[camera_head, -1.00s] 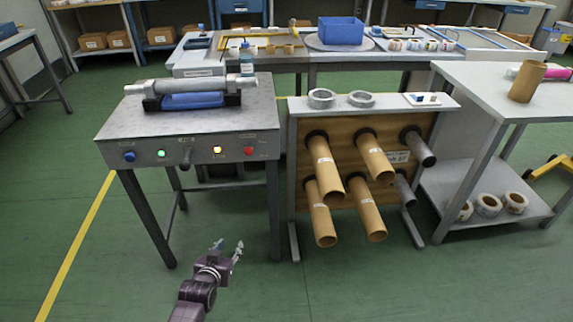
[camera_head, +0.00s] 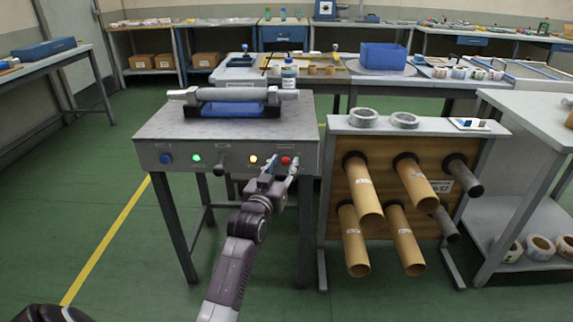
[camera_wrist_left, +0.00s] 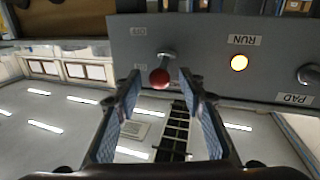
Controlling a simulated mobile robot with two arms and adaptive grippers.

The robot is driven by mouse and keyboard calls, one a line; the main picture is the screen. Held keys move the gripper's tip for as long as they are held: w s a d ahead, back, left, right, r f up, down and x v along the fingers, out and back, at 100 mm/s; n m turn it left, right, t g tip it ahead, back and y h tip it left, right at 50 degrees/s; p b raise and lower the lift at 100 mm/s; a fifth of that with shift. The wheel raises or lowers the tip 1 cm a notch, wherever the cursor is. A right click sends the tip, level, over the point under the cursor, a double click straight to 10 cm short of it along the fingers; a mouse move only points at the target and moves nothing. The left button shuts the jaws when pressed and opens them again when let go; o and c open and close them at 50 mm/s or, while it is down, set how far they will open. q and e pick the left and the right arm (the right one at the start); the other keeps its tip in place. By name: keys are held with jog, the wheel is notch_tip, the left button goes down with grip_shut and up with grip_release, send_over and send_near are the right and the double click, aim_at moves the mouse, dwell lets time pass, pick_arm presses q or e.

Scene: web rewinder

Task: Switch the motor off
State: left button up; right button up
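The motor switch is a short lever with a red ball tip (camera_head: 286,160) at the right end of the grey front panel. In the left wrist view, the red ball (camera_wrist_left: 160,78) shows between my fingertips, with a gap on each side. Two small labels stand beside the lever; I cannot read them surely. My left gripper (camera_head: 281,167) is open and empty, up at the panel; its fingers (camera_wrist_left: 160,88) also show in the left wrist view. The amber RUN light (camera_head: 253,160) next to the switch is lit.
The panel also carries a black lever (camera_head: 221,161), a green light (camera_head: 196,157) and a blue knob (camera_head: 166,158). A rack with cardboard tubes (camera_head: 358,187) stands close on the right.

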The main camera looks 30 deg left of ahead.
pick_arm(q)
jog(key=shift+x, duration=0.9)
pick_arm(e)
jog(key=shift+s+r, duration=0.2)
jog(key=shift+r, duration=0.45)
pick_arm(q)
jog(key=shift+c, duration=0.4)
grip_shut()
jog(key=shift+f, duration=0.1)
pick_arm(e)
jog(key=shift+f, duration=0.1)
